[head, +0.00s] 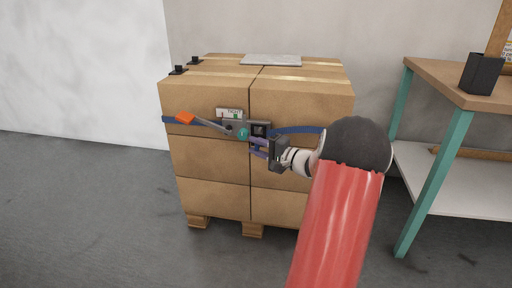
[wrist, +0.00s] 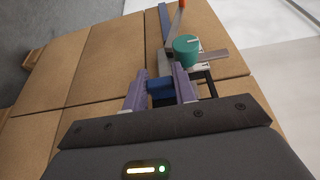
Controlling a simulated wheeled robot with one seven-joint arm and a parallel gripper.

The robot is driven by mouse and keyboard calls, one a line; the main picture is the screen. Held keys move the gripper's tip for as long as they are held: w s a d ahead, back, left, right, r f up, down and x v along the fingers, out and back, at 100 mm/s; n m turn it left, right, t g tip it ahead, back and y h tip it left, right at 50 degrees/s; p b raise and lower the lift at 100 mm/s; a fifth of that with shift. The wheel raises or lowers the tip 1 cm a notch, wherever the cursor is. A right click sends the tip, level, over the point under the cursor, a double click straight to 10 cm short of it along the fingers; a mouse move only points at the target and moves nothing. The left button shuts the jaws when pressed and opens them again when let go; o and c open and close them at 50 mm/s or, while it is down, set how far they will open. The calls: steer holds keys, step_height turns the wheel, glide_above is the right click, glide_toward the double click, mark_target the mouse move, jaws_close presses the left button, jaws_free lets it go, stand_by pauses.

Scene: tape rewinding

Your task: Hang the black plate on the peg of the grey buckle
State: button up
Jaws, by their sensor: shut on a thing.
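The grey buckle (head: 235,125) sits on the blue strap across the boxes' front, with a teal round part (head: 243,133) and an orange-tipped lever (head: 185,118). The teal part also shows in the wrist view (wrist: 186,50). The black plate (head: 260,130) is just right of the teal part. In the wrist view its dark square frame (wrist: 211,83) is partly hidden behind a finger. My gripper (wrist: 160,88), with purple fingers, is shut on a blue block that seems to belong to the plate. I cannot tell whether the plate is on the peg.
Stacked boxes (head: 210,155) stand on a pallet against the wall. A grey slab (head: 272,60) and small black pieces (head: 179,70) lie on top. A bench (head: 440,85) with teal legs and a dark holder (head: 481,73) stands at the right.

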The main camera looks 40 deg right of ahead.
steer(key=shift+w+d+p, duration=0.4)
steer(key=shift+w+d, duration=0.15)
steer(key=shift+d, duration=0.05)
steer(key=shift+w+d+f+b, duration=0.45)
steer(key=shift+d+f+b, duration=0.15)
steer(key=shift+b, duration=0.35)
steer(key=o, duration=1.1)
steer(key=shift+c, duration=0.2)
steer(key=shift+d, duration=0.1)
steer(key=v, duration=0.7)
steer(key=shift+s, duration=0.35)
